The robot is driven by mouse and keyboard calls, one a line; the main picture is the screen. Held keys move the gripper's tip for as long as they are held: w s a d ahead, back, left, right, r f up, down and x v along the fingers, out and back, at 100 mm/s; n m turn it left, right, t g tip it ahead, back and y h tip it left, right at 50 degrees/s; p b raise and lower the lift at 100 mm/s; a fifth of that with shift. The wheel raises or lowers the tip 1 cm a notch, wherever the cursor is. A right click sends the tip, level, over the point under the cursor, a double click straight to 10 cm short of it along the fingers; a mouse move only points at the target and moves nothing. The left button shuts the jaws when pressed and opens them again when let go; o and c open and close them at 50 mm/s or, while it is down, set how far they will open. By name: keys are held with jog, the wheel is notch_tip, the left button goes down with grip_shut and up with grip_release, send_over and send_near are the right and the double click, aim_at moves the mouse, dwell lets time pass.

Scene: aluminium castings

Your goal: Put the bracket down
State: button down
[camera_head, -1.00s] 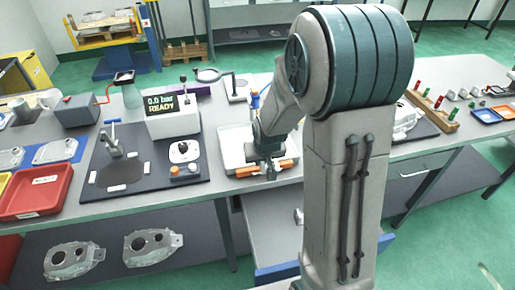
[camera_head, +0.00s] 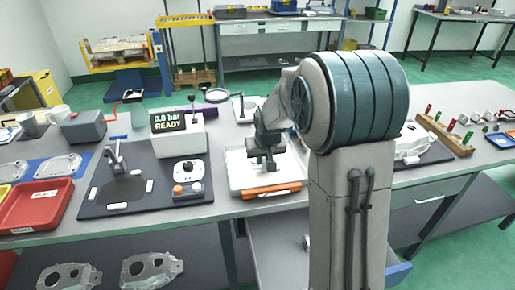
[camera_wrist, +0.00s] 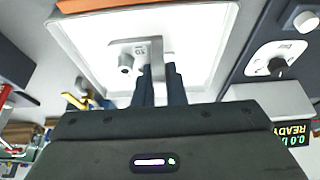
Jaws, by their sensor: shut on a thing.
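My gripper (camera_wrist: 160,88) is shut on a grey metal bracket (camera_wrist: 126,60), whose plate and round boss show beside and beyond the fingers in the wrist view. The bracket is over a white tray (camera_wrist: 210,15); I cannot tell whether it touches the tray floor. In the head view my gripper (camera_head: 266,166) points down over the same white tray (camera_head: 236,183) on the workbench. The bracket is too small and too hidden by the gripper to make out there.
A pressure unit with a "READY" display (camera_head: 172,122) and a dark fixture board (camera_head: 150,205) stand to the left. A white casting (camera_head: 412,143) and a wooden rack (camera_head: 445,134) stand right.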

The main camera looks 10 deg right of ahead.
jog(key=w+p, duration=0.1)
jog(key=w, duration=0.7)
jog(key=shift+w+p, duration=0.15)
jog(key=shift+p, duration=0.25)
jog(key=shift+f+p, duration=0.5)
jog(key=shift+f, duration=1.3)
jog(key=shift+f, duration=0.2)
jog(key=c, duration=1.5)
grip_release()
jog(key=shift+r, duration=0.1)
